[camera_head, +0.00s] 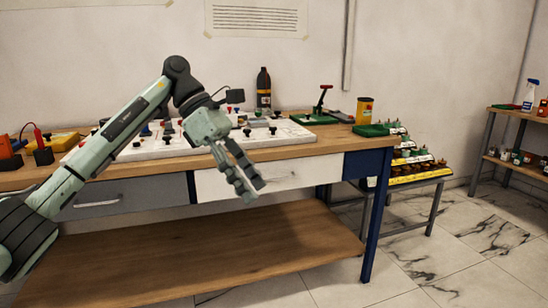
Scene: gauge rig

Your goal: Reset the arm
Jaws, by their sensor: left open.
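My left arm comes in from the left, pale green with dark joints. My left gripper (247,182) is open and empty, with its fingers pointing down in front of the workbench's drawers. Nothing is between the fingers. Behind it, on the wooden bench top, is a white board (282,135) with several dark knobs and small coloured parts; my arm hides part of it. My right gripper is not in view.
The workbench (317,138) has a light drawer (300,172) and a lower shelf (290,235). A dark bottle (264,90), a green-based red-handled lever (321,103) and a yellow can (364,111) stand behind.

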